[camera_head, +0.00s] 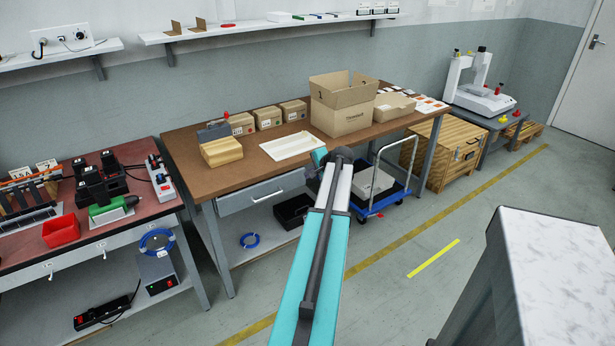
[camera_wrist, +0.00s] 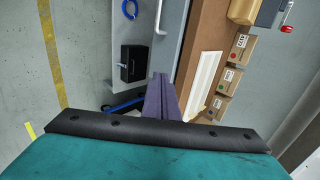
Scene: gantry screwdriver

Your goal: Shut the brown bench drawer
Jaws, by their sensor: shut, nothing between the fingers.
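The brown bench (camera_head: 190,155) has a drawer (camera_head: 245,196) with a grey front and a pale bar handle (camera_head: 268,196) under its worktop. I cannot tell how far the drawer stands out. In the wrist view the bench is turned on its side, with the drawer front (camera_wrist: 173,42) and part of the handle (camera_wrist: 160,18) at the top. My gripper (camera_wrist: 160,76) has purple fingers that are shut and empty. It appears near the right end of the drawer, and I see no clear contact. In the head view my arm hides the gripper.
A white tray (camera_head: 291,146), a wooden block (camera_head: 222,152) and an open carton (camera_head: 343,112) stand on the bench. A blue trolley (camera_head: 372,208) stands at its right front. A red-topped bench (camera_head: 90,229) is at the left. The floor in front is clear.

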